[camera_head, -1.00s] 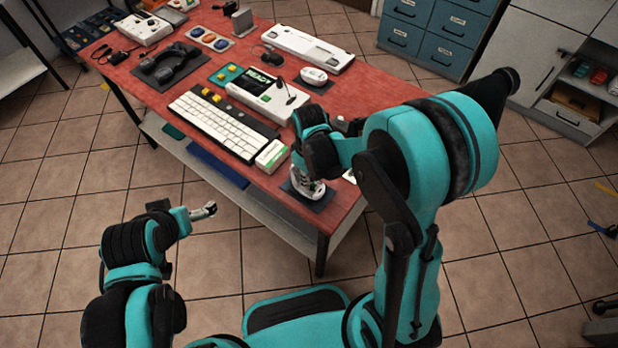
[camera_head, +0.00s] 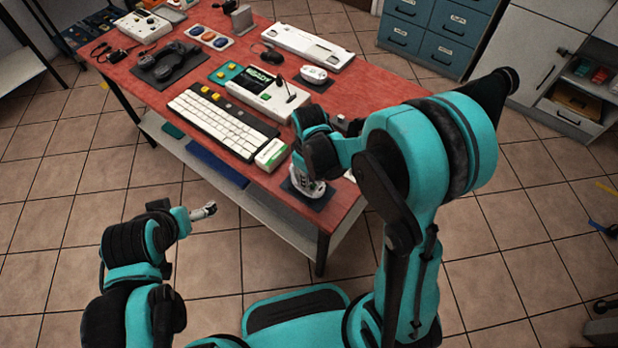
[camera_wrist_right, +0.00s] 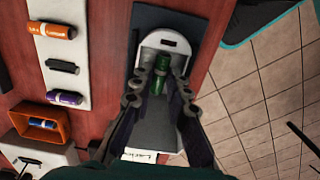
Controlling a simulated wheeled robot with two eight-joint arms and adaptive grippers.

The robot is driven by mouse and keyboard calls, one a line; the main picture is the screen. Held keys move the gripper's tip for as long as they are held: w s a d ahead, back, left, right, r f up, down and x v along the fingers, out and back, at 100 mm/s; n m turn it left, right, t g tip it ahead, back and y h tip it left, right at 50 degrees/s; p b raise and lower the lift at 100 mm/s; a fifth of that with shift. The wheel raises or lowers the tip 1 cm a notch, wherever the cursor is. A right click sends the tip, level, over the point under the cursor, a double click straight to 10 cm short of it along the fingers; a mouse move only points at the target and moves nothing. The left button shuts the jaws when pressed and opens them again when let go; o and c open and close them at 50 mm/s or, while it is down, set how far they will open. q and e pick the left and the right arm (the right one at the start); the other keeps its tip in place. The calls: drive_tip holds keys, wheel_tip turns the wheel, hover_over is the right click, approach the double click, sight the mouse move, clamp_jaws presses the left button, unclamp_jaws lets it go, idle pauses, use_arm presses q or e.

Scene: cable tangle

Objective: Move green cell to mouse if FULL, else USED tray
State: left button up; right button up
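In the right wrist view a green cell (camera_wrist_right: 157,85) lies between the fingers of my right gripper (camera_wrist_right: 168,74). The fingers are close together and seem shut on it. Both are over a white rounded device (camera_wrist_right: 163,42), likely the mouse, on a dark pad (camera_wrist_right: 162,17). I cannot tell whether the cell touches its compartment. In the head view my right gripper is low over the dark pad (camera_head: 322,203) at the table's front corner, and the cell is hidden. My left gripper (camera_head: 207,211) is off the table; its opening is unclear. The tester (camera_head: 266,95) screen reads READY.
A white rack (camera_wrist_right: 62,65) holds orange and purple cells. A keyboard (camera_head: 220,120) lies left of the right gripper. A white mouse-like object (camera_head: 314,75) sits farther back. Floor lies beyond the front edge.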

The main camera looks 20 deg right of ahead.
drive_tip(key=shift+r, duration=0.1)
idle(0.3)
drive_tip(key=shift+r+p, duration=1.3)
drive_tip(key=shift+r, duration=0.35)
drive_tip(key=o, duration=0.5)
drive_tip(key=shift+o, duration=0.2)
wheel_tip(320, 180, up, 5)
drive_tip(key=p, duration=0.3)
drive_tip(key=shift+p, duration=0.4)
